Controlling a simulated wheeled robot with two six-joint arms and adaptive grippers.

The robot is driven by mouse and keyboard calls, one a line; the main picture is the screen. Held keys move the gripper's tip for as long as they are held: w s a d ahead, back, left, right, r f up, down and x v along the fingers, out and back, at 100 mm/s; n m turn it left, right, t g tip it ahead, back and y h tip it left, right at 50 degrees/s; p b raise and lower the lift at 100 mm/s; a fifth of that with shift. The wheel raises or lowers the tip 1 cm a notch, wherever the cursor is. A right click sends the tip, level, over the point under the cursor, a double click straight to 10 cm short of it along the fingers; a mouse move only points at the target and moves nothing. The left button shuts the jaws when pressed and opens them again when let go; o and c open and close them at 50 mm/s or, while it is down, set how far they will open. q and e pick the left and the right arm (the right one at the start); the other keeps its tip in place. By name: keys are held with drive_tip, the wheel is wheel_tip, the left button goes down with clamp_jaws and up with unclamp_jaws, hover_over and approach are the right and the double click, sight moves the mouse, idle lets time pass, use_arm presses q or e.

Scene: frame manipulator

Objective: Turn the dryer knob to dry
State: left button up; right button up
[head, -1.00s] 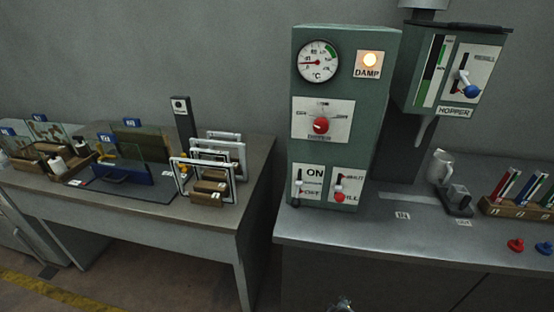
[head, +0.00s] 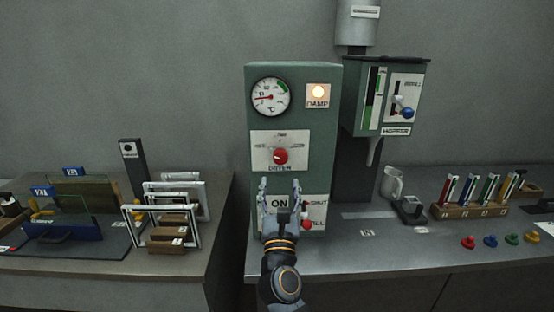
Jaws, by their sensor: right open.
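The green dryer cabinet (head: 291,114) stands on the right bench. Its red dryer knob (head: 281,156) sits on a white plate (head: 262,140) with markings too small to read fully. A dial gauge (head: 270,97) is above it, and a lit lamp labelled DAMP (head: 318,92) glows at upper right. My right gripper (head: 279,186) is open and empty, fingers pointing up, just below the knob plate and apart from the knob. My left gripper is not in view.
A hopper (head: 385,97) with a blue-knobbed lever hangs right of the cabinet. The left bench holds frames (head: 164,212). A gap separates the benches.

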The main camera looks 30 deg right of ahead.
sight(281, 160)
drive_tip(key=p+x, duration=0.3)
drive_tip(key=x, duration=0.6)
drive_tip(key=shift+w+d, duration=0.2)
drive_tip(key=shift+d, duration=0.1)
drive_tip(key=shift+w+d+r, duration=0.1)
drive_tip(key=shift+w+d, duration=0.1)
drive_tip(key=shift+w, duration=0.2)
drive_tip(key=shift+c, duration=0.4)
drive_tip(key=c, duration=1.1)
